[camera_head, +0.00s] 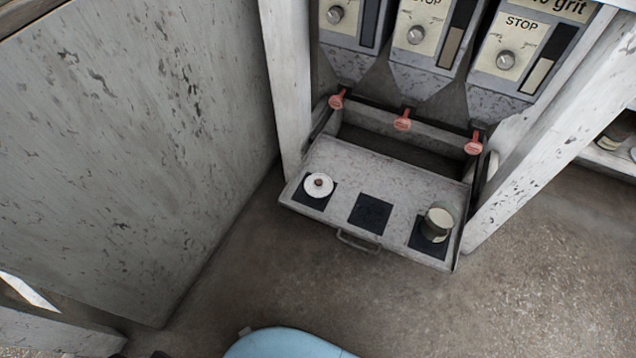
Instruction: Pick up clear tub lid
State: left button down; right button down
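A round white lid (312,191) with a small brown knob lies on the left dark square of a pull-out shelf (340,216). It appears to be the tub lid; I cannot tell whether it is clear. A small tub (434,234) with a pale top stands on the right dark square of the same shelf. I cannot tell whether its pale top is a cover or its contents. Neither of my grippers shows in the head view.
The middle dark square (370,213) is empty. A handle (358,242) sticks out from the shelf's front. Red levers (402,121) hang below the dispensers (424,35) behind it. White posts flank the shelf. A grey panel (150,150) stands left. Floor in front is clear.

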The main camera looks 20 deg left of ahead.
aim_at(319, 186)
jog(key=i+l+u, duration=0.65)
jog(key=l, duration=0.25)
